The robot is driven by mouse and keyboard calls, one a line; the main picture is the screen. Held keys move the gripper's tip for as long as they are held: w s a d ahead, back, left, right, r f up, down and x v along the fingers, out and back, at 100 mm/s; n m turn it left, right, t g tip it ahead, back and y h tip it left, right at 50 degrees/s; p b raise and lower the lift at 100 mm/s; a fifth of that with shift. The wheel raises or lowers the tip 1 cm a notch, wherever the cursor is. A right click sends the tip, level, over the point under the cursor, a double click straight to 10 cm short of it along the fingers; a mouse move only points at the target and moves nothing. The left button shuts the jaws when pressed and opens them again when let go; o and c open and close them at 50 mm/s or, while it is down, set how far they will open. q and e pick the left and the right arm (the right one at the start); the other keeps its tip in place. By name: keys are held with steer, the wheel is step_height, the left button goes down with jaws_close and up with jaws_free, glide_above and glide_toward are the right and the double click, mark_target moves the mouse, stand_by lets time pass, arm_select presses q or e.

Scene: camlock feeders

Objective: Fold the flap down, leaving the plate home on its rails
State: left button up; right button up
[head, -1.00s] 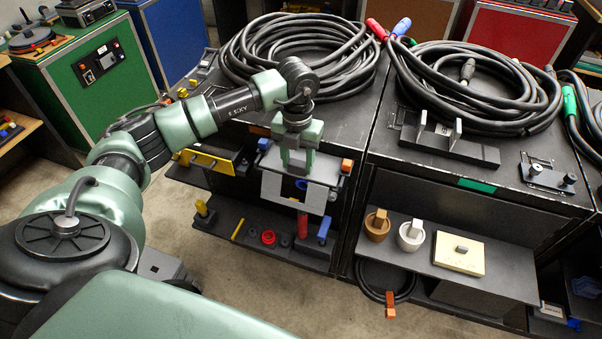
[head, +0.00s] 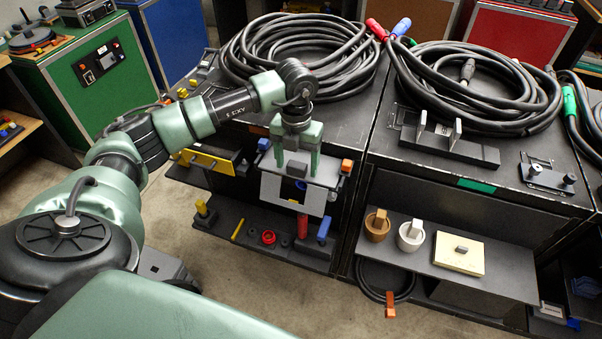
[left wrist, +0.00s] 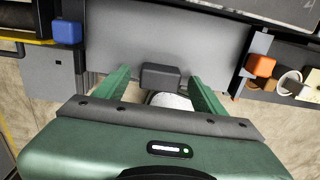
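My left gripper (head: 297,176) points down at the front of a grey plate-like panel (head: 325,172) on the left bench unit. In the left wrist view, its two green fingers (left wrist: 157,90) are apart, one on each side of a dark block (left wrist: 160,77) at the near edge of the grey panel (left wrist: 155,40). I see a gap between each finger and the block. A lighter grey panel (head: 314,201) with a dark opening slants down below the gripper; I cannot tell which panel is the flap. The rails are not clearly visible. My right gripper is not in view.
A blue block (left wrist: 67,32) and an orange block (left wrist: 261,66) flank the panel. A lower shelf (head: 255,229) holds small red, blue and yellow parts. Coiled cables (head: 240,60) lie on the bench top.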

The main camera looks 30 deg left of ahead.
arm_select(q)
steer(key=shift+r, duration=0.45)
step_height(320, 180, up, 7)
steer(key=shift+f+b, duration=0.1)
steer(key=shift+b, duration=0.9)
